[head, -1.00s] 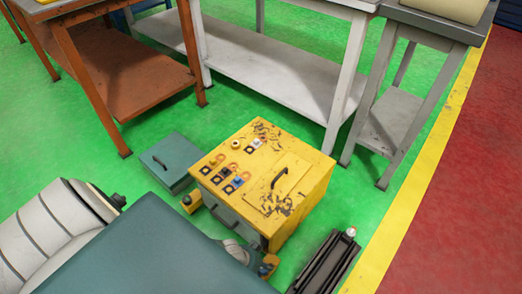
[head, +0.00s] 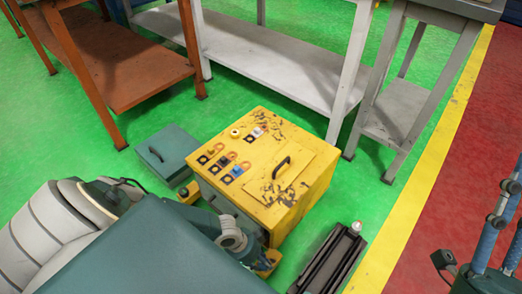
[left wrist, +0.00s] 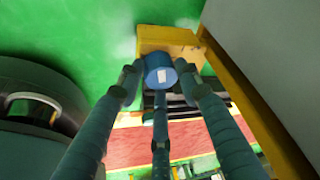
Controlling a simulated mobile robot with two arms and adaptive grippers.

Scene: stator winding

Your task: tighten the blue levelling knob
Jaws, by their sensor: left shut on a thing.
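The blue levelling knob (left wrist: 158,76) shows in the left wrist view, round with a small white patch on its face. It sits against a yellow foot (left wrist: 165,39). My left gripper (left wrist: 160,84) has its three fingers closed around the knob. In the head view, the knob and these fingers are hidden, and a grey ringed part of my arm shows near the yellow cabinet's (head: 268,170) lower front. My right gripper (head: 490,225) is at the right edge of the head view, cut off by the frame, away from the cabinet. Its opening is unclear.
A teal case (head: 167,153) lies on the green floor left of the cabinet. A dark long tray (head: 328,262) lies right of it. An orange table (head: 140,85), a white table (head: 270,65) and a grey stand (head: 392,110) stand behind. Green floor is free between them.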

